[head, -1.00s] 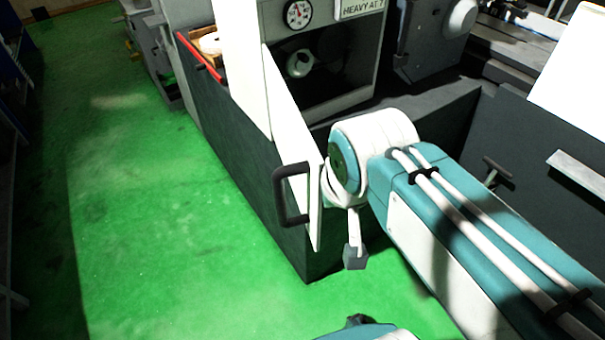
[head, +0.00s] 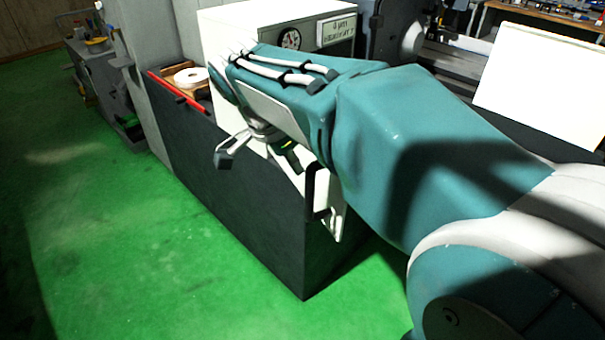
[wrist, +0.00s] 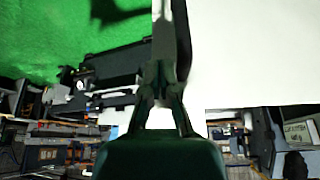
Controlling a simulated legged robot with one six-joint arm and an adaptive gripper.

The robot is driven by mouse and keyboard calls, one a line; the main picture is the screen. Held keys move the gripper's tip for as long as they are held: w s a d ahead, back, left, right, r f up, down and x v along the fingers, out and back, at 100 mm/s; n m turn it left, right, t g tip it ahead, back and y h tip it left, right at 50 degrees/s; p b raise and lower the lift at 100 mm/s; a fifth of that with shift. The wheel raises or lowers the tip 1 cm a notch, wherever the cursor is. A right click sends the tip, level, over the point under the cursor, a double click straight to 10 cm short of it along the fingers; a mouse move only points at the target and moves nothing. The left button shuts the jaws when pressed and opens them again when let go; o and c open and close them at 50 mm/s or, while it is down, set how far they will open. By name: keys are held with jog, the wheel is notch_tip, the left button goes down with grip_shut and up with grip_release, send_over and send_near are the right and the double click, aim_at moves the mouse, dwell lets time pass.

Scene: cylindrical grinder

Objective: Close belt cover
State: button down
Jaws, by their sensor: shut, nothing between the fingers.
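The belt cover (head: 330,212) is a white panel with a dark handle (head: 313,190) at the front corner of the dark machine base. My arm hides much of the cover, and I cannot tell how far it stands from closed. My gripper (head: 292,158) is partly hidden under my forearm, beside the cover and to the left of the handle. In the wrist view my gripper (wrist: 167,72) is shut and empty, with a large white panel surface (wrist: 255,50) just to its right. Contact between them cannot be told.
The dark machine base (head: 245,195) stands on the green floor (head: 130,240), which is open to the left. A red bar (head: 178,92) and a wooden tray with a white disc (head: 190,76) lie on the base. A gauge (head: 291,39) sits on the white housing behind my arm.

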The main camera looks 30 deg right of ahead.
jog(key=d+f, duration=0.8)
jog(key=d, duration=0.1)
jog(key=shift+w+f, duration=0.15)
jog(key=shift+f, duration=0.15)
jog(key=shift+w, duration=0.15)
